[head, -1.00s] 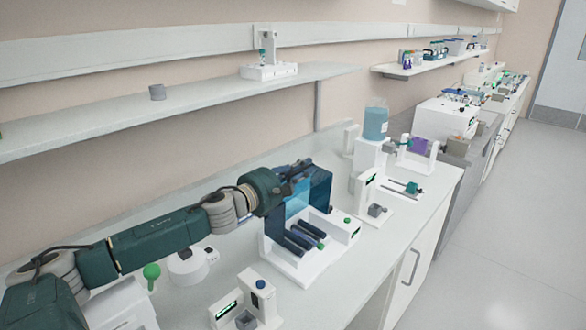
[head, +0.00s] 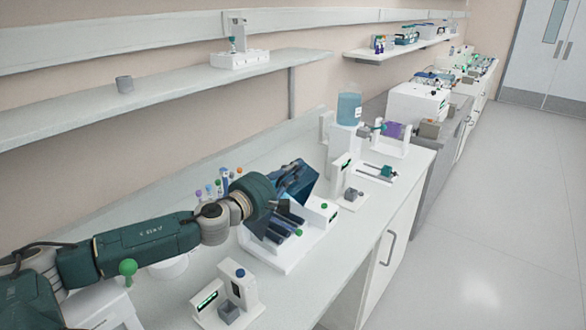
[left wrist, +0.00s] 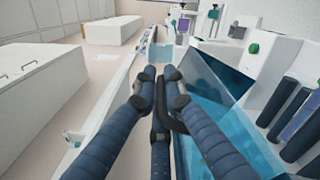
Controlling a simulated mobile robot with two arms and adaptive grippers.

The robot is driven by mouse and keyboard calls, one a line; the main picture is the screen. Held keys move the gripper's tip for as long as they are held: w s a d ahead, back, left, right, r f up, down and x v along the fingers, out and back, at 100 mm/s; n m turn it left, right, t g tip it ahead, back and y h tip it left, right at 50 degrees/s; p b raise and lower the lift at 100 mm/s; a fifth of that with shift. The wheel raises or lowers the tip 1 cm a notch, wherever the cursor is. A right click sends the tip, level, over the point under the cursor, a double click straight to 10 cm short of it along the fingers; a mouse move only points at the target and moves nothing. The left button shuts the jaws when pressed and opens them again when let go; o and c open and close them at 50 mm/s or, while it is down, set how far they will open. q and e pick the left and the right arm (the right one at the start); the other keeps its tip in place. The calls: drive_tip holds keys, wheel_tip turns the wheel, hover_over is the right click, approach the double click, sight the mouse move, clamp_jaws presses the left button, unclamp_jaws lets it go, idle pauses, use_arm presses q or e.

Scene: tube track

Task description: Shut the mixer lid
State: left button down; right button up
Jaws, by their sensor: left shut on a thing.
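The mixer (head: 322,212) is a white unit on the bench, with dark rollers (head: 288,217) lying in it. Its see-through blue lid (head: 306,186) is tilted over the back of the rollers, part way open. The lid (left wrist: 215,72) also shows in the left wrist view, to the right of my fingers. My left gripper (head: 285,180) is at the lid in the head view, partly merged with it. In the left wrist view my left gripper (left wrist: 160,90) is shut on the lid's dark handle (left wrist: 172,118). My right gripper is not in view.
A white device with a blue knob (head: 232,290) stands in front of the mixer. A white device with a grey cup (head: 345,185) stands to its right. Behind the arm are several coloured-capped tubes (head: 218,184). A wall shelf (head: 160,108) runs above the bench.

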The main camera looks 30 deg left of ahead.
use_arm(q)
drive_tip(key=c, duration=1.9)
unclamp_jaws()
drive_tip(key=shift+r, duration=5)
